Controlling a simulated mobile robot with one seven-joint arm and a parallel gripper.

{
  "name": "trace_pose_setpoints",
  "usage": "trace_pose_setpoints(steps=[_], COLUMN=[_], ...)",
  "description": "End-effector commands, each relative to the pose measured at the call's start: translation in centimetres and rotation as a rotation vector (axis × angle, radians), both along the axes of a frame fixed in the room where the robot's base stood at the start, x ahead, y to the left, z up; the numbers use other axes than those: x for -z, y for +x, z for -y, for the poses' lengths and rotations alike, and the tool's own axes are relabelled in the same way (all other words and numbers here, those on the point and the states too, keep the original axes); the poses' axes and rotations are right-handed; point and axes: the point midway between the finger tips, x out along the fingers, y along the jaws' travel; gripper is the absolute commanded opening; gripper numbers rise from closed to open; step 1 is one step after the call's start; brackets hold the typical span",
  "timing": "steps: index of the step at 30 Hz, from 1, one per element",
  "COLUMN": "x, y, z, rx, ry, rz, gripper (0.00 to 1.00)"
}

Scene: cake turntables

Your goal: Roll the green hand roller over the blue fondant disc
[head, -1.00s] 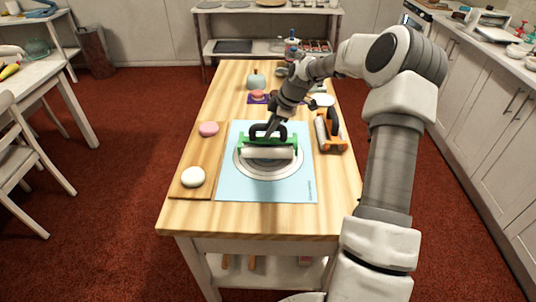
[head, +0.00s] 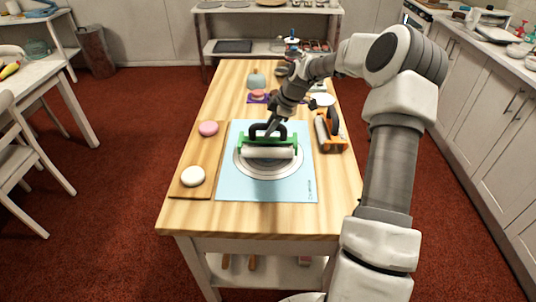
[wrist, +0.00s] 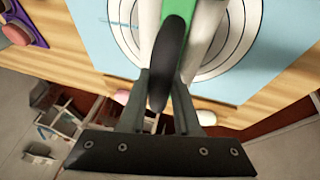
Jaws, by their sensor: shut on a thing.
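My gripper (head: 271,128) is shut on the black handle (wrist: 166,62) of the green hand roller. The roller has a green frame (head: 242,143) and a white cylinder (head: 268,152). It sits crosswise over the middle of a round turntable (head: 266,172) with grey and white rings. In the wrist view, my gripper's fingers (wrist: 160,95) lie on either side of the handle. I cannot make out a blue fondant disc; the roller hides part of the turntable. I cannot tell whether the cylinder touches anything beneath it.
The turntable is on a light blue mat (head: 295,190). On the left, a wooden board (head: 190,190) bears a white piece (head: 193,176) and a pink piece (head: 208,128). An orange-framed roller (head: 328,143) stands to the right. A pale teal piece (head: 256,81) is farther back.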

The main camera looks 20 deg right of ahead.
Motion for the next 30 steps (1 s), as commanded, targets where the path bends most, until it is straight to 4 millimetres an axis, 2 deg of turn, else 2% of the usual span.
trace_pose_setpoints(steps=[1,8,16,30], x=[0.7,0.6,0.7,0.5], y=[-0.4,-0.5,-1.6,-1.5], z=[0.0,0.0,-0.4,-0.4], rx=[-0.002,-0.002,-0.001,-0.002], ry=[0.002,0.002,0.002,0.003], rz=[-0.014,-0.016,-0.016,-0.015], gripper=[0.0,0.0,0.0,0.0])
